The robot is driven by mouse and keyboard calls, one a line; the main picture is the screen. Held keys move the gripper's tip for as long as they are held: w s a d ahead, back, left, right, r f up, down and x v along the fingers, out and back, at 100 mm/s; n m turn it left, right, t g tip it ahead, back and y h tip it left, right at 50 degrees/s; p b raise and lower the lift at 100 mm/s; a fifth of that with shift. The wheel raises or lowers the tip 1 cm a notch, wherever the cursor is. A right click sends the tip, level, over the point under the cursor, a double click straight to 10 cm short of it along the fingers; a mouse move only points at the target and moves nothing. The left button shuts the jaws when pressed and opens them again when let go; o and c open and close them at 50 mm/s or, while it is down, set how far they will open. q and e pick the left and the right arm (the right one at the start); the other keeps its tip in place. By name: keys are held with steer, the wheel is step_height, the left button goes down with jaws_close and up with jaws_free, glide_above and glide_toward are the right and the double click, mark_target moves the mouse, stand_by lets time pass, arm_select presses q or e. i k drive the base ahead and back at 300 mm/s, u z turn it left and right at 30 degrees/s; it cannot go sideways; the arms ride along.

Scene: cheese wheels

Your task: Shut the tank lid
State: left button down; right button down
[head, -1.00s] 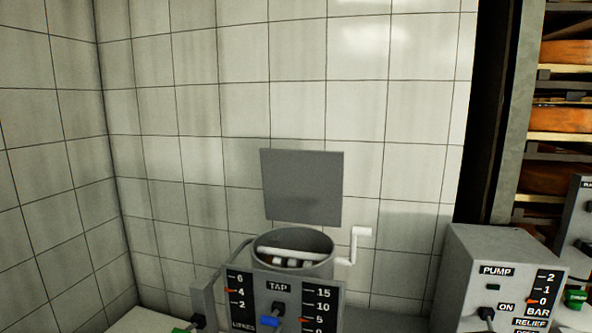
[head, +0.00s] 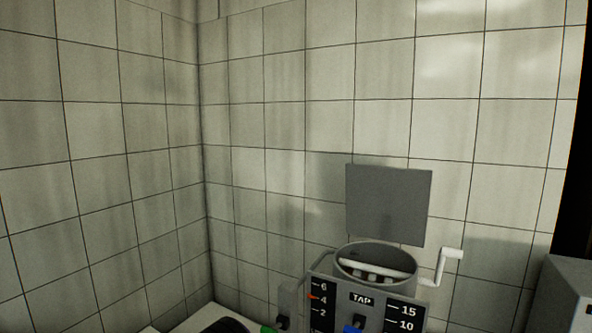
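The tank (head: 349,252) is a grey round vessel at the lower right of the head view. Its lid (head: 388,204) is a flat grey square plate that stands upright behind the opening, so the tank is open. Light bars show inside the tank. A white crank handle (head: 450,265) sticks out on the tank's right side. Neither of my grippers is in view.
A grey box (head: 560,290) is at the right edge. Tiled walls (head: 270,120) close off the back and left.

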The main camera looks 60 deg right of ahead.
mark_target(391, 205)
steer(key=u, duration=0.45)
steer(key=k, duration=0.7)
steer(key=z, duration=1.4)
